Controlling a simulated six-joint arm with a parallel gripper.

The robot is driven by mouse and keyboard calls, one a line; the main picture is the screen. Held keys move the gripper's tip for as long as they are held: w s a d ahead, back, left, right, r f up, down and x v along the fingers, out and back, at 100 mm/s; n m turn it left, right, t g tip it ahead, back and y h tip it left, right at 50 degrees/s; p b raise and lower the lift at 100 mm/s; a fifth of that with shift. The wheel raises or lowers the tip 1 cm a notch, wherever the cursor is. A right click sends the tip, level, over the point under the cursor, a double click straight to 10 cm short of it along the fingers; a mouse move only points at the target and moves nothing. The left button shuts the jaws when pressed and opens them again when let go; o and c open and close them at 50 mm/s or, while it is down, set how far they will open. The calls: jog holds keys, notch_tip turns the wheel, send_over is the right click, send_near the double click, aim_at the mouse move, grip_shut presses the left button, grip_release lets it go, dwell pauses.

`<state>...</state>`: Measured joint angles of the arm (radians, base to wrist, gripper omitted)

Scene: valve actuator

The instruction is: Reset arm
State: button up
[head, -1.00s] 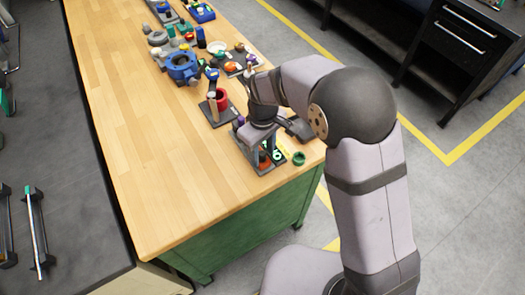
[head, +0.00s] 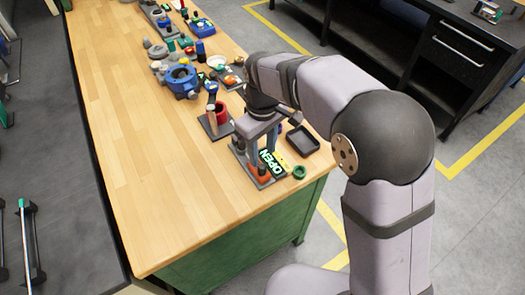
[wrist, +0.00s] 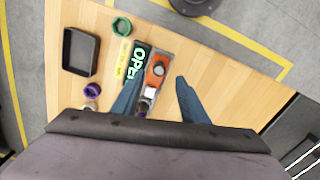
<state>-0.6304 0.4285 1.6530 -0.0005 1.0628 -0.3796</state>
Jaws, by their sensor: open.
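My gripper (head: 261,150) is over the right front end of the wooden workbench, pointing down. I cannot tell whether the fingers touch anything.
A black tray (head: 302,140) and a green ring (head: 299,172) lie near the bench corner. A purple ring (wrist: 92,90) is near the tray. A red cup (head: 221,113) and a blue valve body (head: 183,81) stand farther back. The bench's left side (head: 150,190) is clear.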

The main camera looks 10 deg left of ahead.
aim_at(265, 178)
jog(key=shift+w+m, duration=0.1)
jog(key=shift+m, duration=0.2)
jog(key=shift+w+a+f+m, duration=0.15)
jog(key=shift+f+m, duration=0.65)
jog(key=shift+f, duration=0.05)
jog(key=shift+s+d+f+m, duration=0.15)
jog(key=shift+s+d+f, duration=0.15)
jog(key=shift+s+f, duration=0.25)
jog(key=shift+s+d+f+m, duration=0.15)
jog(key=shift+s+d+f, duration=0.15)
jog(key=shift+f, duration=0.3)
jog(key=s+d+f+m, duration=0.2)
jog(key=s+d+f, duration=0.2)
jog(key=s+d, duration=0.35)
jog(key=s+d+r+m, duration=0.1)
jog(key=s+d+m, duration=0.1)
jog(key=d, duration=0.6)
jog(key=s+d+r+m, duration=0.2)
jog(key=d+m, duration=0.2)
jog(key=d, duration=0.5)
jog(key=shift+s+d+r+m, duration=0.2)
jog(key=shift+s+r+m, duration=0.1)
jog(key=shift+m, duration=0.1)
